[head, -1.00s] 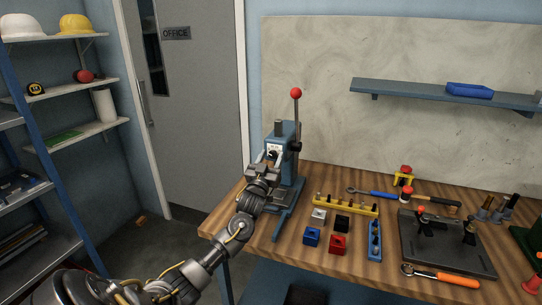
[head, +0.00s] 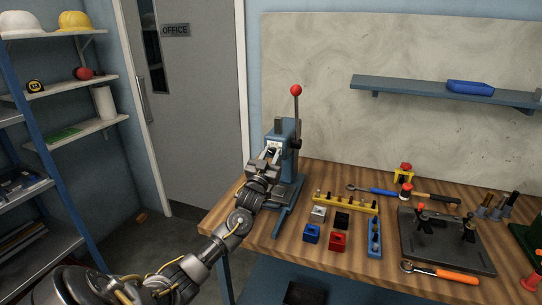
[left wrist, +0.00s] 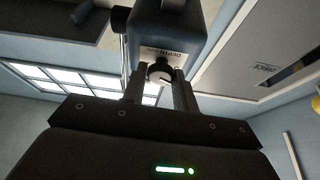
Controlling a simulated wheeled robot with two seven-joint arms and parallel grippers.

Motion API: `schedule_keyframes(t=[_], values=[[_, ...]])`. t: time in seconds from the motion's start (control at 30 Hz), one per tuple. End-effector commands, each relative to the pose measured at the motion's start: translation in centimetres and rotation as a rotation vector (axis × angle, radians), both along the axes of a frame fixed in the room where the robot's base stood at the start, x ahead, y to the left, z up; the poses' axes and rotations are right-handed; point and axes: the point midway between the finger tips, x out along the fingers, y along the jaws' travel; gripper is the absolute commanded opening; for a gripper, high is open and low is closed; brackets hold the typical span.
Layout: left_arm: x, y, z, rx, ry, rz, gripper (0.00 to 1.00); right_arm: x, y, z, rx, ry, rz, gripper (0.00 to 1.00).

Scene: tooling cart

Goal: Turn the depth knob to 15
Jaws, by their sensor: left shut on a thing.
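The blue press (head: 289,148) stands at the left end of the wooden workbench, with a red-balled lever (head: 296,91) upright at its top. In the left wrist view, the dark round depth knob (left wrist: 159,71) sits on the press face below a label reading "DEPTH". My left gripper (head: 271,154) is at the front of the press, its two fingers on either side of the knob, shut on it. In the left wrist view the fingers (left wrist: 160,92) hide the knob's sides. I cannot read the knob's setting. My right gripper is not in view.
On the workbench (head: 300,251), right of the press, are a yellow rack (head: 346,204), several coloured blocks, a blue bar (head: 374,238), a dark plate (head: 446,240) and a ratchet (head: 440,272). A shelf unit (head: 60,137) stands left. Open floor lies before the door.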

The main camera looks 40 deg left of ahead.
Motion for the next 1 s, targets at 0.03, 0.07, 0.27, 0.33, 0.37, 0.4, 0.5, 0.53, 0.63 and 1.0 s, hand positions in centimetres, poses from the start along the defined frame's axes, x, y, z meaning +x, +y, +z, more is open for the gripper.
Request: schedule_keyframes(t=[0.03,0.07,0.27,0.33,0.37,0.4,0.5,0.53,0.63,1.0], values=[[-0.03,0.06,0.0,0.025,0.009,0.0,0.06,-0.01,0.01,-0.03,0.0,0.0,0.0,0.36],[-0.04,0.07,0.0,0.041,0.014,0.001,0.06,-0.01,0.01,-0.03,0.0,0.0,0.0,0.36],[-0.04,0.11,0.03,0.188,0.066,0.0,0.06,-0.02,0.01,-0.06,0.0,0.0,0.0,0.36],[-0.04,0.15,0.07,0.25,0.087,0.0,0.06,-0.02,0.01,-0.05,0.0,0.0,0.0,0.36],[-0.05,0.14,0.06,0.278,0.097,0.0,0.06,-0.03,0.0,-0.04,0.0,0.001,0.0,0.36],[-0.06,0.18,0.09,0.312,0.109,0.001,0.06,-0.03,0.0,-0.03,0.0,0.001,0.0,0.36],[-0.08,0.2,0.12,0.403,0.14,0.0,0.06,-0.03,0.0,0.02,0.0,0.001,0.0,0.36],[-0.08,0.22,0.13,0.431,0.149,0.001,0.06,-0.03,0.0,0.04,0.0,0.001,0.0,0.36],[-0.09,0.22,0.15,0.521,0.181,0.001,0.06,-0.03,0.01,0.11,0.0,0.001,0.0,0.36],[-0.09,0.25,0.21,0.852,0.298,-0.001,0.06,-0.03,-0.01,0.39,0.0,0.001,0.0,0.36]])
